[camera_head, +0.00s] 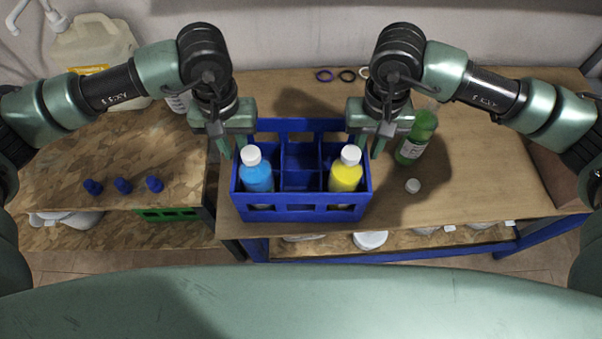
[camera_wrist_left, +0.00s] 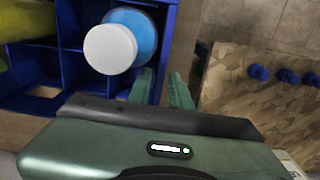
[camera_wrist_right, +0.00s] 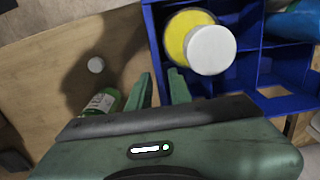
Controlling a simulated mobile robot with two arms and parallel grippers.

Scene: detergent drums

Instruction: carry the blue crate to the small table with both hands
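The blue crate (camera_head: 305,215) stands on the wooden table (camera_head: 470,150), near its left front corner. A blue bottle (camera_head: 257,176) and a yellow bottle (camera_head: 346,175), both white-capped, stand in its front left and front right compartments. My left gripper (camera_head: 231,148) is open at the crate's left wall; the left wrist view shows its fingers (camera_wrist_left: 160,88) apart near the wall's edge. My right gripper (camera_head: 369,146) is open at the right wall, its fingers (camera_wrist_right: 162,88) apart near that edge. Whether the fingers touch the walls is unclear. A smaller chipboard table (camera_head: 130,200) stands at left.
Several blue caps (camera_head: 122,185) lie on the chipboard table, with a large jug (camera_head: 92,45) behind. A green bottle (camera_head: 416,137) stands right of my right gripper, with a white cap (camera_head: 413,186) near it. Rings (camera_head: 347,76) lie at the back.

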